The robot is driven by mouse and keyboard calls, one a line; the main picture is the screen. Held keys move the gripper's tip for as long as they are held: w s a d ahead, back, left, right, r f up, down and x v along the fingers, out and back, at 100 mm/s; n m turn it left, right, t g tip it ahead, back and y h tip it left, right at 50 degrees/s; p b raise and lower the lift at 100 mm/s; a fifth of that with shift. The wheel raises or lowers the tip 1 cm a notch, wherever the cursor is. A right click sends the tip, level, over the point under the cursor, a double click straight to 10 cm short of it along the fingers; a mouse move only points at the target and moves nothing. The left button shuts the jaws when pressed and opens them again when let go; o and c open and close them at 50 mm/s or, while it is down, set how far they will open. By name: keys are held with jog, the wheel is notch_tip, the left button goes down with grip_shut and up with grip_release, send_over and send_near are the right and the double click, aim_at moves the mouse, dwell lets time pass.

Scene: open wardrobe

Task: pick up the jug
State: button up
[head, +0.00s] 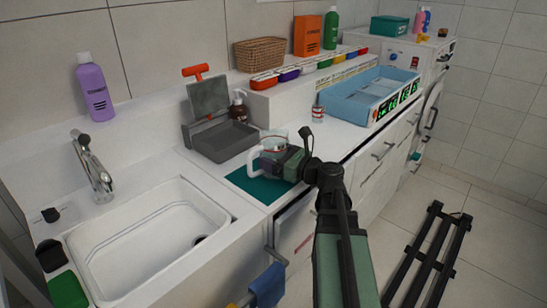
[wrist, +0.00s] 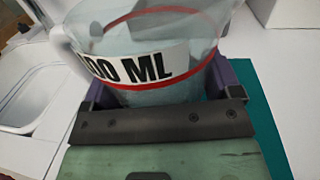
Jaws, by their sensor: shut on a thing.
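A clear jug (head: 273,143) with a white handle is over the dark green mat (head: 243,185) on the counter, right of the sink. In the wrist view the jug (wrist: 150,50) shows a white band reading "00 ML" with red lines, and its handle is at the left. My gripper (wrist: 163,95) is shut on the jug, with one finger at each side of its body. In the head view my gripper (head: 283,160) hides part of the jug. I cannot tell whether the jug's base touches the mat.
A sink (head: 150,240) with a tap (head: 95,170) is at the left. A grey box (head: 222,141) stands behind the jug. A small bottle (head: 318,108) and a blue tray (head: 368,95) are to the right. A black rack (head: 432,255) lies on the floor.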

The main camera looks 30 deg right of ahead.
notch_tip(320, 180, up, 20)
jog(key=p, duration=1.9)
jog(key=shift+f, duration=0.15)
